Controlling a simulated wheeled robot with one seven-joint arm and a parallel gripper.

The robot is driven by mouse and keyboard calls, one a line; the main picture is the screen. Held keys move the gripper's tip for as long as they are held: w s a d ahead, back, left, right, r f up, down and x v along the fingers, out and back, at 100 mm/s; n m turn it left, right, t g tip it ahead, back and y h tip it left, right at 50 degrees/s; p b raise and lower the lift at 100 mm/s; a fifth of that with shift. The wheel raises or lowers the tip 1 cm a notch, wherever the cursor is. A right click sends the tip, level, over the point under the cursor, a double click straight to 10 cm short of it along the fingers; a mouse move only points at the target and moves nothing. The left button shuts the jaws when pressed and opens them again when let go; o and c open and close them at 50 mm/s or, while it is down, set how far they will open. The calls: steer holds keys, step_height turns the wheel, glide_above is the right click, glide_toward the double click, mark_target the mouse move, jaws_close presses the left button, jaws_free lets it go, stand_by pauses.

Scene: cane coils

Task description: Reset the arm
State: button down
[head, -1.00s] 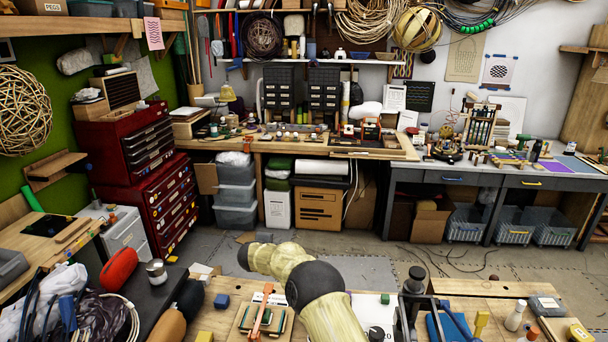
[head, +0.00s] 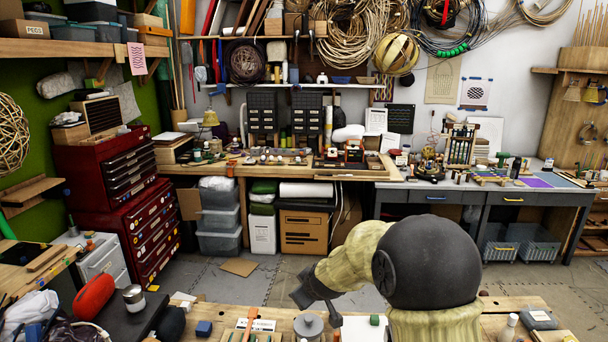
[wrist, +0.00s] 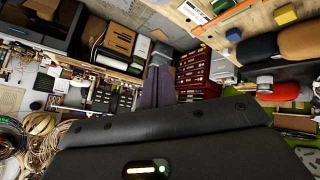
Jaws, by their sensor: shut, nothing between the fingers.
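My arm, with pale yellow covers and a large black joint, rises over the front bench in the head view and bends left and down to my gripper (head: 334,318). The gripper is small and dark there, above the near bench edge and close to a grey lidded pot. In the wrist view my gripper (wrist: 158,88) shows as two grey-purple fingers side by side, shut and empty. Nothing is held. The bench behind the black joint is hidden in the head view.
The front bench (head: 490,325) holds a grey pot (head: 308,326), a blue block (head: 204,328) and a white bottle (head: 508,327). A red tool chest (head: 125,230) stands at left. Open floor (head: 270,285) lies between the front bench and the back workbench.

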steer(key=s+d+f+m+g, duration=0.1)
steer(key=s+d, duration=0.2)
steer(key=s, duration=0.2)
steer(key=s+d+m+g+b, duration=0.1)
steer(key=s+d+m, duration=0.1)
steer(key=s, duration=0.3)
steer(key=s+d+f+m+g+h, duration=0.1)
steer(key=s+d, duration=0.2)
steer(key=s, duration=0.1)
steer(key=shift+s+d+f+m, duration=0.35)
steer(key=shift+s+d+m, duration=0.05)
steer(key=s+d+f+m+g, duration=0.1)
steer(key=s+d+m, duration=0.1)
steer(key=s, duration=0.4)
steer(key=s+d+f+m+g+h+b, duration=0.1)
steer(key=s+d+m, duration=0.1)
steer(key=s, duration=0.5)
steer(key=shift+d+f+g, duration=0.25)
steer(key=shift+d+g, duration=0.05)
steer(key=shift+d, duration=0.5)
